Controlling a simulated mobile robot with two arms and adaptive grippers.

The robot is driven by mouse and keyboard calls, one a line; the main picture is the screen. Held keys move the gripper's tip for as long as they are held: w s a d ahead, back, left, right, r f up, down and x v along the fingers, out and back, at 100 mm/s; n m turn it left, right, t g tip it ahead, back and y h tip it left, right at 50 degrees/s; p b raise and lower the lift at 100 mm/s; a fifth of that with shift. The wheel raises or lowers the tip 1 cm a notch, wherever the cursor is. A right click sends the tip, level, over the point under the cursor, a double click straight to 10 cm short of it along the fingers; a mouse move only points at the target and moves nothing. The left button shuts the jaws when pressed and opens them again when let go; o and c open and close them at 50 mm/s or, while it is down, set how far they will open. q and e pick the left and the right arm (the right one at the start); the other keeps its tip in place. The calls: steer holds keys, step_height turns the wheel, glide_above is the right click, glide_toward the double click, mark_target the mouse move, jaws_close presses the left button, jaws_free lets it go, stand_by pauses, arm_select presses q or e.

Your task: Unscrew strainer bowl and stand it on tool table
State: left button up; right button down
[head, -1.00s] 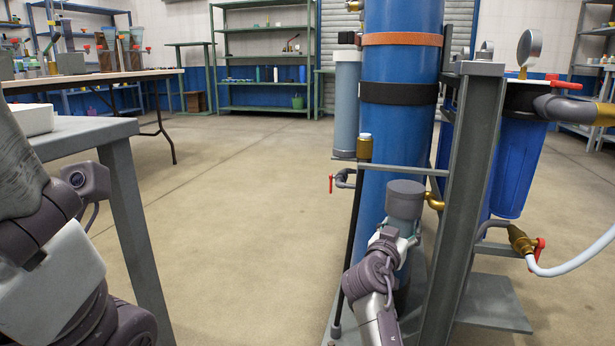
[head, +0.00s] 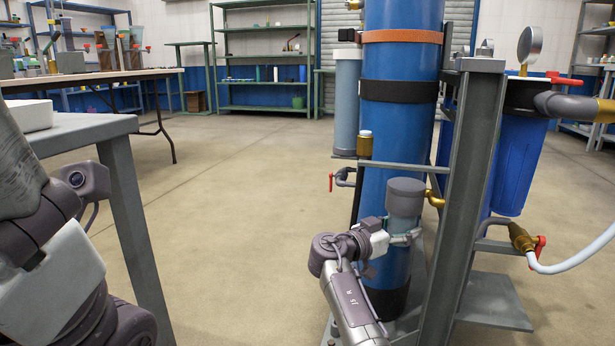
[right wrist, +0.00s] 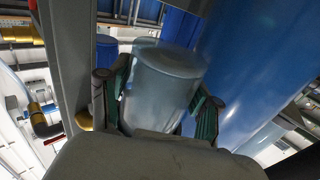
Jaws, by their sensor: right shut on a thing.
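The strainer bowl (head: 403,206) is a grey-blue see-through cup under a dark grey cap (head: 405,186), low beside the blue column. My right gripper (head: 402,234) reaches it from the lower left and is shut on it. In the right wrist view the bowl (right wrist: 165,85) sits between the two green-padded fingers. I cannot tell whether its thread is loose. A grey steel table (head: 85,129) stands at the left with a white tray (head: 28,115) on it. My left arm is at the left edge; its gripper is not in view.
The blue column (head: 402,140) and a grey frame post (head: 465,200) stand close to the bowl. A brass fitting (head: 435,200) is at its right. A red-handled valve (head: 336,180) is up left. Open floor (head: 230,220) lies between column and table.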

steer(key=shift+m+g+h, duration=0.5)
steer(key=shift+m+g, duration=0.1)
steer(key=shift+g, duration=0.2)
steer(key=shift+f, duration=0.1)
steer(key=shift+c, duration=0.9)
jaws_free()
